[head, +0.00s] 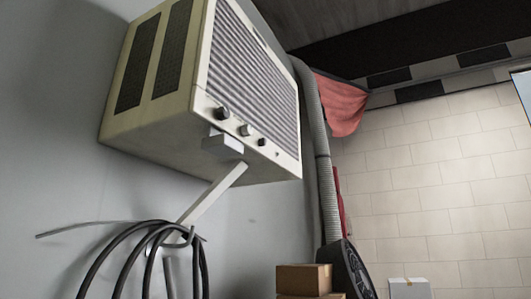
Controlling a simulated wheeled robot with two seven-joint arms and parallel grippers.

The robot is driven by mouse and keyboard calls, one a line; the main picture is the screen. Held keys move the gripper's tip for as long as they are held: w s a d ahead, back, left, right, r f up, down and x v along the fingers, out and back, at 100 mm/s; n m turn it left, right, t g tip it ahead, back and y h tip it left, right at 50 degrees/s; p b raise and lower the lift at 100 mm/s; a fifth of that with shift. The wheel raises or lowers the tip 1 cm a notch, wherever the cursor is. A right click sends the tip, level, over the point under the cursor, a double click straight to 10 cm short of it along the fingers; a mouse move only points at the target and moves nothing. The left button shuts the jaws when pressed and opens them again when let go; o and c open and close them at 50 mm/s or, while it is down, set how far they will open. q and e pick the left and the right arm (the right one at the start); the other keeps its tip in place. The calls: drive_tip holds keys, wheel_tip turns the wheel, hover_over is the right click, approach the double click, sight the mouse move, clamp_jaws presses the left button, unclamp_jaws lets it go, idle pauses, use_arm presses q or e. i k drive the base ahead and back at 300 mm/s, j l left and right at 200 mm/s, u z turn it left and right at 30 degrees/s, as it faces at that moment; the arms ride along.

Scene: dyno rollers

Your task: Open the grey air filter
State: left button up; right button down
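A boxy beige unit with a grey slatted front grille (250,75) is mounted high on the grey wall, and it is the only thing in view that looks like the air filter. Its front faces right, with several dark knobs (245,130) along the lower edge. Two dark vent panels (143,60) are on its left side. The grille looks shut against the body. A pale diagonal bracket (212,193) runs from its underside down to the wall. Neither of my grippers is in view.
Dark cables (125,250) hang coiled on the wall at the lower left. A grey ribbed hose (320,150) runs down behind the unit to a black round device (350,270). Brown boxes (304,279) and a white box (410,288) stand at the bottom. A red cloth (340,103) hangs behind.

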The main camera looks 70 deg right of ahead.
sight(218, 144)
drive_tip(key=k+z, duration=0.1)
drive_tip(key=z, duration=0.65)
